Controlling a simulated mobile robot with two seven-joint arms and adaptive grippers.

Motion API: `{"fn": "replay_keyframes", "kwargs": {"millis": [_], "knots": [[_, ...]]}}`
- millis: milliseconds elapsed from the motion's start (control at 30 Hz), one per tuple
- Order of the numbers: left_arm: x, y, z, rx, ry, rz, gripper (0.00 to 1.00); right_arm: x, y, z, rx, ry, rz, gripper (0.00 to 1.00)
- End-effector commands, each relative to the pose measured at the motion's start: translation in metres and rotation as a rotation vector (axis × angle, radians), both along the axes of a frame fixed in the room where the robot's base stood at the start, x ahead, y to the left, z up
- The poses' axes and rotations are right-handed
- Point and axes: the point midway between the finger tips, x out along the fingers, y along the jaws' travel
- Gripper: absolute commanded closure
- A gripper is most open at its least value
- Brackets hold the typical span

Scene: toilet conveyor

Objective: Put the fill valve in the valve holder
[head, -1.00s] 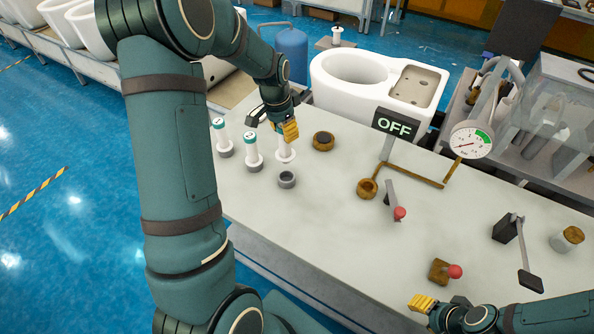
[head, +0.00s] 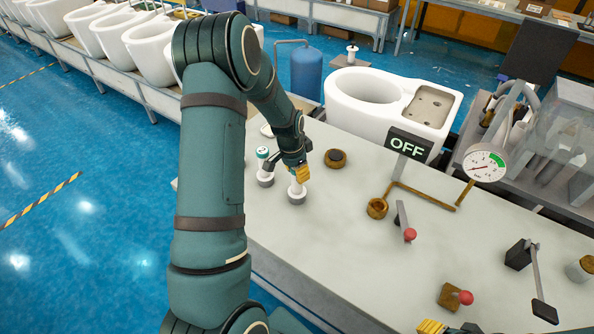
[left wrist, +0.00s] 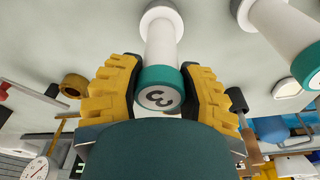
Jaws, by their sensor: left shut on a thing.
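The fill valve is a white tube with a teal cap marked 3. In the left wrist view its cap (left wrist: 158,92) sits between the yellow fingers of my left gripper (left wrist: 160,88), which is shut on it. In the head view the left gripper (head: 299,172) covers the cap, and the white tube (head: 296,187) shows below, upright. The yellow fingertips of my right gripper (head: 431,326) show at the bottom edge, mostly cut off.
Another teal-capped valve (head: 264,168) stands close left in a grey base. A dark-topped brown ring (head: 336,158) lies behind right. A brown cup (head: 377,208), a red-knobbed lever (head: 409,234) and an OFF sign (head: 408,147) stand to the right. The front middle of the table is clear.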

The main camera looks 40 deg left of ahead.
Motion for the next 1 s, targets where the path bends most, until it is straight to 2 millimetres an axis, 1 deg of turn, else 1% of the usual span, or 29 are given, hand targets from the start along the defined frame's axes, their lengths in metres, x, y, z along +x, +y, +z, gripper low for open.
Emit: {"fn": "replay_keyframes", "kwargs": {"millis": [233,267,300,333,633,733,867,1000], "knots": [[0.0,0.0,-0.004,0.0,0.0,-0.001,1.0,0.0,0.0,-0.005,-0.001,0.0,0.0,0.53],[0.0,0.0,-0.004,0.0,0.0,-0.001,0.52,0.0,0.0,-0.004,-0.001,0.0,0.0,0.53],[0.0,0.0,-0.003,0.0,0.0,-0.001,0.38,0.0,0.0,-0.004,-0.001,0.0,0.0,0.53],[0.0,0.0,-0.003,0.0,0.0,-0.001,0.32,0.0,0.0,-0.004,-0.001,0.0,0.0,0.53],[0.0,0.0,-0.002,0.0,0.0,-0.001,0.32,0.0,0.0,-0.003,-0.001,0.0,0.0,0.53],[0.0,0.0,0.002,0.0,0.0,-0.001,0.32,0.0,0.0,0.001,0.0,0.0,0.0,0.53],[-0.001,0.001,0.019,0.002,-0.005,-0.002,0.32,0.0,0.0,0.0,0.0,0.0,0.0,0.53],[-0.006,0.002,0.048,0.001,-0.004,-0.001,0.32,0.0,0.0,0.001,0.0,0.0,0.0,0.53]]}}
